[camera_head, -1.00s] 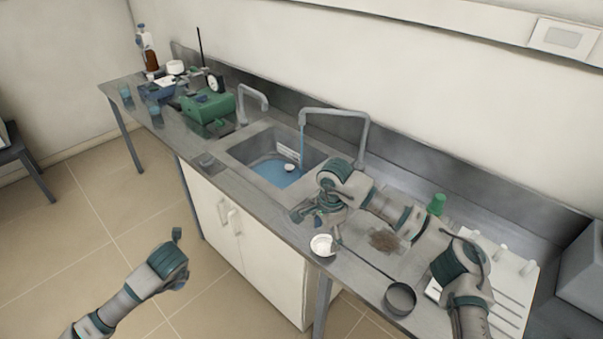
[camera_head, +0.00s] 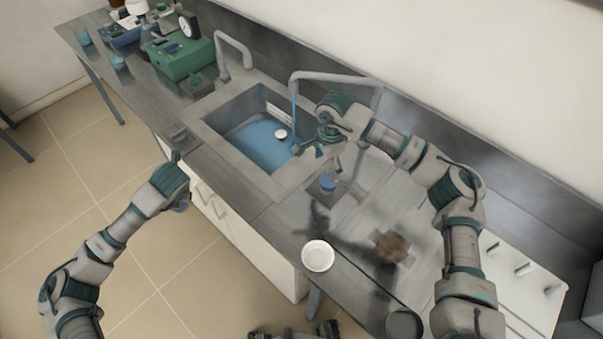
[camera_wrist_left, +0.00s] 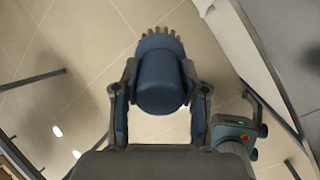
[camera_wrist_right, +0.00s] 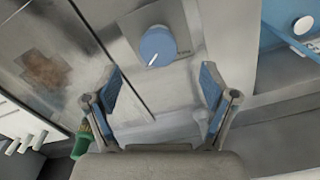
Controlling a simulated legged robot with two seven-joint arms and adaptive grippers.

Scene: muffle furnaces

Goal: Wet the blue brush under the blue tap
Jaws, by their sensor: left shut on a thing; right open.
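The blue brush (camera_wrist_left: 160,75), a dark blue cylinder with pale bristles at its far end, is held between the fingers of my left gripper (camera_wrist_left: 160,92). In the head view my left gripper (camera_head: 176,165) is at the counter's front edge, left of the sink; the brush is hard to make out there. My right gripper (camera_head: 328,158) is open and empty above a round blue knob (camera_head: 327,184), which also shows ahead of the fingers in the right wrist view (camera_wrist_right: 157,46). A blue stream (camera_head: 295,108) falls from the grey tap (camera_head: 335,77) into the sink (camera_head: 215,125).
A white round thing (camera_head: 281,134) lies in the sink's blue water. A white bowl (camera_head: 318,256), a brown patch (camera_head: 391,247) and a dark round pan (camera_head: 404,324) are on the counter to the right. Green equipment (camera_head: 180,57) and a second tap (camera_head: 235,45) are at the left.

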